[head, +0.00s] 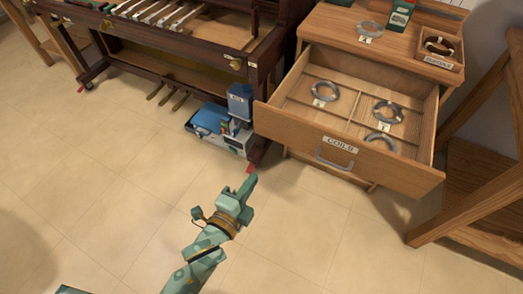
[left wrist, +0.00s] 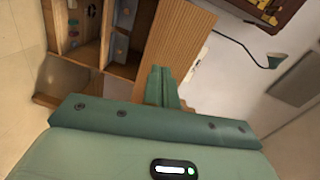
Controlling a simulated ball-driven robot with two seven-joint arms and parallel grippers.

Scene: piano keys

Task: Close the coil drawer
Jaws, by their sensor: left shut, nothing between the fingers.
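The coil drawer (head: 285,122) is pulled well out of a wooden cabinet (head: 330,32). Its front bears a label reading COILS and a grey bar handle (head: 335,161). Several grey wire coils lie in its divided compartments, one of them at the left (head: 325,91). My green left gripper (head: 250,184) is shut and empty, in front of and to the left of the drawer front, apart from it. Its closed fingers also show in the left wrist view (left wrist: 163,87), in front of wooden furniture.
An open piano (head: 150,65) stands at the back left. A blue container (head: 239,100) and a boxed device (head: 238,143) sit on the floor left of the drawer. A wooden frame (head: 470,215) stands close on the right. The tiled floor in front is clear.

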